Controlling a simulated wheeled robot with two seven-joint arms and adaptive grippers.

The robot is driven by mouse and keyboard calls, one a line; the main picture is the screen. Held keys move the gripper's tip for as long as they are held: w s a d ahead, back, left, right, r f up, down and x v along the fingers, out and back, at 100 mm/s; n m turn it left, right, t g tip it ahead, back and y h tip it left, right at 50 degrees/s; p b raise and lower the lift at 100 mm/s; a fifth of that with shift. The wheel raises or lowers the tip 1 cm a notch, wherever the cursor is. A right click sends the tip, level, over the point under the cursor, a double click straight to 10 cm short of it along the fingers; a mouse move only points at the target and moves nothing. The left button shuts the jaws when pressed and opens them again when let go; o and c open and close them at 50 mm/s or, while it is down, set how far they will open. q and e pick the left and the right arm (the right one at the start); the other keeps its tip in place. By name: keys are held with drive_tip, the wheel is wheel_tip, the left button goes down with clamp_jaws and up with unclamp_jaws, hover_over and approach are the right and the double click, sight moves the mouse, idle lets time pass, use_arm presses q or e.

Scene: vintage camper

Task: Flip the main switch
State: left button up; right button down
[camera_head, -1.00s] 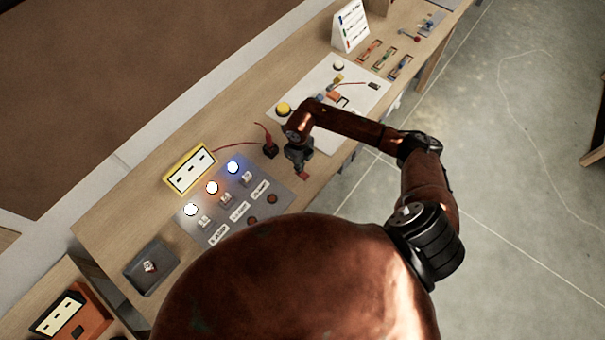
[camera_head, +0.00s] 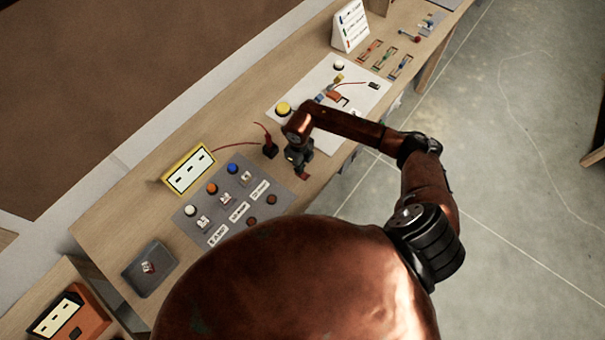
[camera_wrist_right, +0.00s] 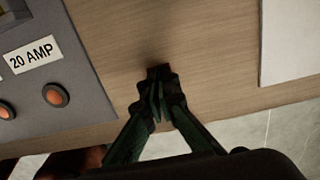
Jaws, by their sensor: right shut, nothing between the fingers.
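The grey panel (camera_head: 228,222) lies on the workbench with a white, an orange (camera_head: 212,188) and a blue lamp, all unlit. Beside them are several small toggles (camera_head: 246,178), labels and reddish round buttons. In the right wrist view, the panel (camera_wrist_right: 82,84) shows a "20 AMP" label at left. My right gripper (camera_wrist_right: 158,74) is shut and empty over bare wood, right of the panel. In the head view, my right gripper (camera_head: 299,160) is near the bench's front edge, and a small red patch shows below it. I cannot tell which part is the main switch. My left gripper is out of view.
A black block (camera_head: 270,151) with red wires stands behind my right gripper. A yellow-framed box (camera_head: 188,171) stands behind the panel. A dark tray (camera_head: 136,277) is at left. A white board (camera_head: 365,92) with a yellow button lies to the right.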

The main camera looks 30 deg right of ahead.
drive_tip(key=shift+r+p, duration=1.9)
drive_tip(key=shift+r, duration=1.6)
